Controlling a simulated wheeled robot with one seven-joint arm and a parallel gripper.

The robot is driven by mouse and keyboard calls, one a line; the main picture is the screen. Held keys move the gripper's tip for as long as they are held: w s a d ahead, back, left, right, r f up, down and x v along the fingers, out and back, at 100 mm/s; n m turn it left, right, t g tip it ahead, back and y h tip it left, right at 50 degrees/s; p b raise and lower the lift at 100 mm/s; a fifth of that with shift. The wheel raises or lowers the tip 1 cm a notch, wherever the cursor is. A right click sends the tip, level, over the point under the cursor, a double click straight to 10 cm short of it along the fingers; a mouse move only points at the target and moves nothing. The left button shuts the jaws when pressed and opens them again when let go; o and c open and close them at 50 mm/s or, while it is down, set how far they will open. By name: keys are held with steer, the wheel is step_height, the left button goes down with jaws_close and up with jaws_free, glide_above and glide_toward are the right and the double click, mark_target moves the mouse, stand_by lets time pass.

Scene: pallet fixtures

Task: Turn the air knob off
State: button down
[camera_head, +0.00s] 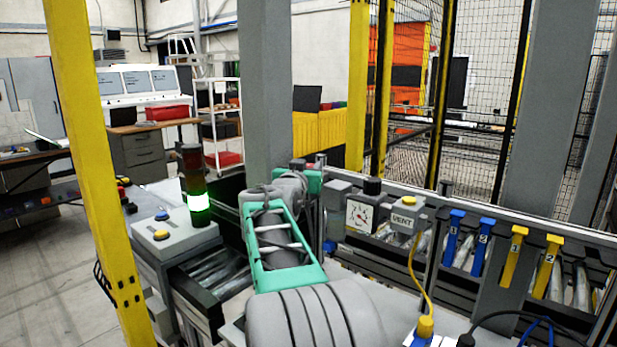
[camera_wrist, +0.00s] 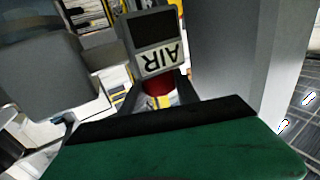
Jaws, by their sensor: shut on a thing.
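In the wrist view, a grey box labelled AIR (camera_wrist: 158,58) shows upside down near the top middle. A red knob (camera_wrist: 157,87) sits at the edge of this box, just below the label in the picture. My gripper (camera_wrist: 158,94) has one dark finger on each side of the red knob and is shut on it. The lower part of the knob is hidden behind the dark edge of my gripper's body. In the head view, my arm reaches towards the fixture and hides the knob, so its turned position cannot be told.
A pressure gauge (camera_head: 359,215) and a box labelled VENT (camera_head: 403,220) with a yellow cable stand right of my arm. Blue clamps (camera_head: 453,233) and yellow clamps (camera_head: 513,255) line the rail. A lit green stack light (camera_head: 198,201) and yellow post (camera_head: 92,150) stand left.

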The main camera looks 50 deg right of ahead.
steer(key=shift+r+m+g+h+p, duration=0.15)
steer(key=shift+m+g+h, duration=0.35)
steer(key=shift+m+g, duration=0.55)
steer(key=shift+m+g+h+p, duration=0.2)
steer(key=shift+m+g+h, duration=0.4)
steer(key=shift+g, duration=0.75)
steer(key=shift+m+g, duration=0.25)
steer(key=shift+g, duration=0.05)
steer(key=c, duration=0.9)
jaws_free()
steer(key=b+v, duration=0.1)
steer(key=v, duration=0.6)
steer(key=shift+a+b, duration=0.4)
